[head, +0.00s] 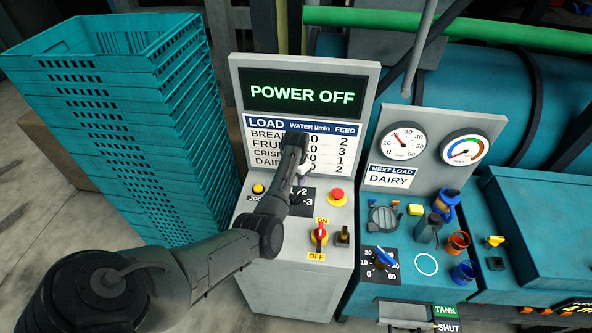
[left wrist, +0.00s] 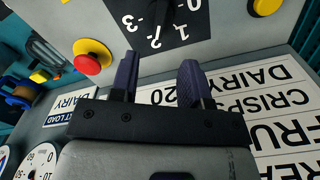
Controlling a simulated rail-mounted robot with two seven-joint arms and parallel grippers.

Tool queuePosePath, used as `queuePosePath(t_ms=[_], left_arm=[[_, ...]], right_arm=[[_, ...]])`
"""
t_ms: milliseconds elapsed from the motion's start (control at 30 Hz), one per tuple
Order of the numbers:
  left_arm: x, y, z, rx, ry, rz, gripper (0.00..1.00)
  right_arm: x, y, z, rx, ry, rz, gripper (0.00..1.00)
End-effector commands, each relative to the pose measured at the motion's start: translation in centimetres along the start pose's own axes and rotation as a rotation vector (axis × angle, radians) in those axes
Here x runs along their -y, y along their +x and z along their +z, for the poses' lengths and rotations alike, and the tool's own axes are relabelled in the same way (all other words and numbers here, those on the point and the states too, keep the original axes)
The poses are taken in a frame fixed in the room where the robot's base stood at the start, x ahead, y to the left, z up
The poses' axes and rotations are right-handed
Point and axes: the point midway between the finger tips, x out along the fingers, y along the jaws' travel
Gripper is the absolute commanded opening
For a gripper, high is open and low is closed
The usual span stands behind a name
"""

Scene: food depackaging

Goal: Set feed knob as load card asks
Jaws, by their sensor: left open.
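The feed dial plate (head: 309,197) is black with white numbers, on the grey panel below the chart. My left gripper (head: 300,186) is over it and hides much of it, including the knob's setting. In the left wrist view the dial plate (left wrist: 150,28) shows 1, 2 and 3 beyond the open, empty fingers (left wrist: 160,80); a dark knob shape at the top edge is unclear. The load card (head: 390,177) reads NEXT LOAD, DAIRY. The chart (head: 340,146) gives feed 2 in the DAIRY row. My right gripper is not in view.
The display (head: 302,95) reads POWER OFF. A red button (head: 337,197) and a red-handled ON/OFF switch (head: 320,235) sit close to the dial. A blue-handled water dial (head: 384,257) is to the right. Stacked teal crates (head: 120,100) stand at left.

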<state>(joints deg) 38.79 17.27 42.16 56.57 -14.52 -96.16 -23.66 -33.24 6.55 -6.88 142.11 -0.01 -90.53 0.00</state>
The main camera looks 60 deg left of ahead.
Motion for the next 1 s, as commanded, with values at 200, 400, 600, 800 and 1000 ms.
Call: queuePosePath(t_ms=[200, 400, 600, 800, 1000], left_arm=[[0.0, -2.5, 0.0, -0.002, -0.001, 0.000, 0.43], [0.0, -3.3, 0.0, -0.001, 0.000, 0.000, 0.43], [0.0, -3.4, 0.0, 0.000, 0.000, 0.000, 0.43], [0.0, -3.4, 0.0, 0.000, -0.001, 0.000, 0.43], [0.0, -3.4, 0.0, 0.000, -0.001, 0.000, 0.43]], right_arm=[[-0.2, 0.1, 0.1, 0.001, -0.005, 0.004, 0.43], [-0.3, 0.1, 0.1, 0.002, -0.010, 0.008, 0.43], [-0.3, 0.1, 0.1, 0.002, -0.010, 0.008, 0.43], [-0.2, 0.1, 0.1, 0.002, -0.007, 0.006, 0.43], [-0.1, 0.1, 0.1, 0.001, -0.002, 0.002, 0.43]])
